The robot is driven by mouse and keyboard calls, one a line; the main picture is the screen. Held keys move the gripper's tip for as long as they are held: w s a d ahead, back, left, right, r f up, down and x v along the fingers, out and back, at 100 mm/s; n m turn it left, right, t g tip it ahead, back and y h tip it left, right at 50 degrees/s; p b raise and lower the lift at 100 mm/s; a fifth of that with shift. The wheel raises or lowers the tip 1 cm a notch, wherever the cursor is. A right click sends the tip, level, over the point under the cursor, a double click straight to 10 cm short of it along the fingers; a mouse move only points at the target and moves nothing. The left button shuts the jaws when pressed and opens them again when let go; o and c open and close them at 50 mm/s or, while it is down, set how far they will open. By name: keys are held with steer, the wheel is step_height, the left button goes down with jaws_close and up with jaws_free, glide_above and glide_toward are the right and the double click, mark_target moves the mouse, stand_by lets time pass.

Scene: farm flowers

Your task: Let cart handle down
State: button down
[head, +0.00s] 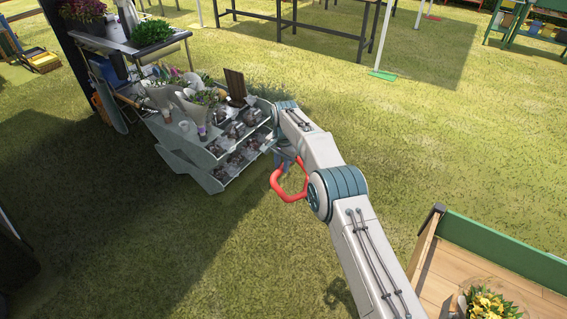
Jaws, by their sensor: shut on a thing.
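The red loop-shaped cart handle (277,184) stands above the grass near the middle of the head view. Its right side passes behind my arm's teal joint, so its shaft and its link to a cart are hidden. My gripper (284,158) is at the top of the loop, under the far end of my arm, and is shut on the handle. The fingertips are small and partly covered by the arm.
A grey tiered plant stand (215,152) with potted plants is just left of the gripper. A wooden bed with a green rim (500,247) holding yellow flowers is at lower right. Open grass lies below the handle and to the right; dark tables (300,22) stand behind.

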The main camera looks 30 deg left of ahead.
steer(key=shift+a+r, duration=0.35)
steer(key=shift+r, duration=0.15)
steer(key=c, duration=1.3)
jaws_free()
steer(key=shift+o, duration=0.2)
steer(key=shift+d+f, duration=0.15)
steer(key=shift+f, duration=0.05)
step_height(320, 180, up, 14)
steer(key=shift+s+d+p, duration=0.15)
steer(key=shift+d+p, duration=0.2)
steer(key=shift+d, duration=0.05)
steer(key=shift+f, duration=0.15)
